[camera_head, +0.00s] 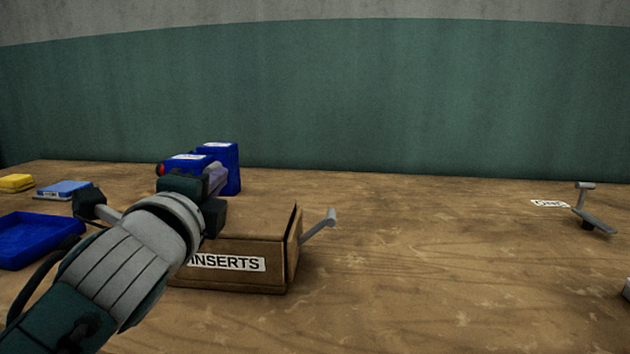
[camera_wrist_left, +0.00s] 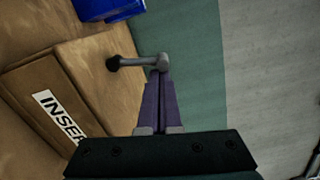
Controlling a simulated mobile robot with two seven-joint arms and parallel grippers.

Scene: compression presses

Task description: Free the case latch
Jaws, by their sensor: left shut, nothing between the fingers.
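A brown box labelled INSERTS (camera_head: 232,265) stands on the table, partly hidden behind my left arm. A grey lever (camera_head: 320,224) sticks out from its right side. My left gripper (camera_head: 216,178) is over the box's left part, its fingers shut and empty. In the left wrist view the purple fingers (camera_wrist_left: 160,105) lie together, their tips by the knobbed end of a grey lever with a dark pivot (camera_wrist_left: 138,62). I cannot tell whether they touch, or whether this is the lever seen in the head view. The box (camera_wrist_left: 45,85) also shows there. My right gripper is out of view.
Blue blocks (camera_head: 228,170) stand behind the gripper. A blue tray (camera_head: 30,238), a blue item (camera_head: 64,188) and a yellow item (camera_head: 16,182) lie at left. Another grey lever (camera_head: 594,218) stands far right by a label (camera_head: 549,204). The table's middle right is clear.

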